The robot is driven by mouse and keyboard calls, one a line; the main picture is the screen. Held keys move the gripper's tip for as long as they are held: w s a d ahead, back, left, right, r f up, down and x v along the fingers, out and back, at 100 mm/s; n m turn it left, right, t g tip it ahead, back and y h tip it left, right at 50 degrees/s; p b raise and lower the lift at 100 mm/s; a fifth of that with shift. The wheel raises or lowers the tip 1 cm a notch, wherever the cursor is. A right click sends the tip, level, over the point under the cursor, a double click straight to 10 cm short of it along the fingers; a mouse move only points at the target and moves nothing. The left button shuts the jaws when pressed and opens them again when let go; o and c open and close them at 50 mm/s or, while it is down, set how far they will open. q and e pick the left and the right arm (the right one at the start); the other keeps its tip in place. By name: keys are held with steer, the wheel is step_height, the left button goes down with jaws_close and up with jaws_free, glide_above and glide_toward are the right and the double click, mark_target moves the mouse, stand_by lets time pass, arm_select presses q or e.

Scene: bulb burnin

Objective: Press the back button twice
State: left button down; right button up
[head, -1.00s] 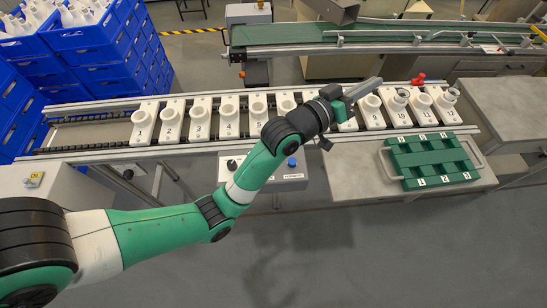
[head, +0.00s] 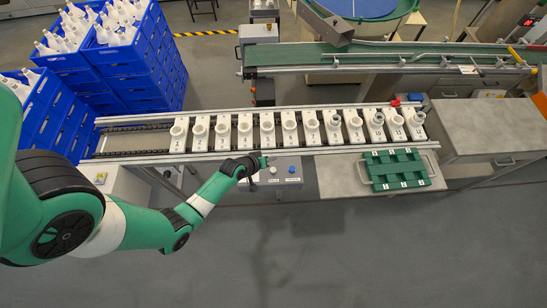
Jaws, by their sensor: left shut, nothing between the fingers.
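A grey control box (head: 297,182) stands in front of the conveyor, with a blue button (head: 292,169) on its right part and a small darker control (head: 272,169) left of it. The labels under them are too small to read, so I cannot tell which one is the back button. My left gripper (head: 265,162) is shut and empty, over the rear left part of the box, close to the darker control. I cannot tell whether it touches anything. My arm hides the left part of the box. My right gripper is not in view.
A conveyor carries a row of numbered white socket carriers (head: 245,128) behind the box; some at the right hold bulbs. A green tray (head: 400,173) lies on the table (head: 339,178) at right. Blue crates (head: 120,62) are stacked at left. The front floor is clear.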

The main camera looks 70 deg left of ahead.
arm_select(q)
steer(key=shift+f, duration=0.1)
steer(key=b, duration=0.8)
glide_above(272, 171)
step_height(272, 171, down, 8)
steer(key=shift+s+r, duration=0.15)
steer(key=shift+f, duration=0.5)
stand_by(1.1)
steer(key=shift+f+b, duration=0.4)
steer(key=shift+b, duration=0.15)
